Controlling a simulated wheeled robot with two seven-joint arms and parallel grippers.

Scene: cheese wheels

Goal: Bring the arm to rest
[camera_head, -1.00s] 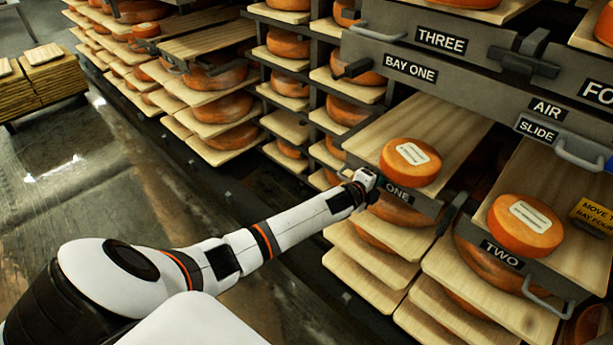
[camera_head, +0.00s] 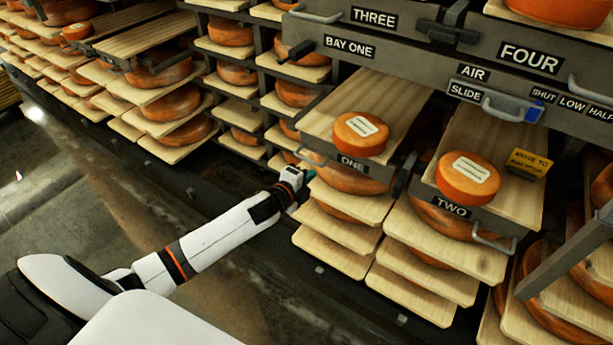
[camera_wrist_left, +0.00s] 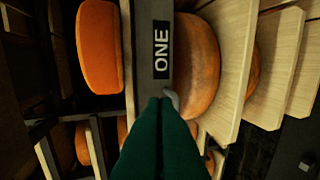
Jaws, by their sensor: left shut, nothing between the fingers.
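My left arm comes in from the lower left in the head view. Its gripper (camera_head: 308,176) is at the front of the shelf labelled ONE (camera_head: 352,164), low and to the left of the label. In the left wrist view, the green fingers (camera_wrist_left: 160,135) are shut together with nothing between them. Their tips are close to the shelf's front bar and its handle (camera_wrist_left: 172,99); I cannot tell whether they touch. My right gripper is not in view.
An orange cheese wheel (camera_head: 360,134) sits on the board above ONE, another (camera_head: 467,179) above TWO. A yellow sign (camera_head: 527,164) stands at the right. Racks of cheese (camera_head: 168,102) fill the back left. Open floor (camera_head: 60,190) lies at the left.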

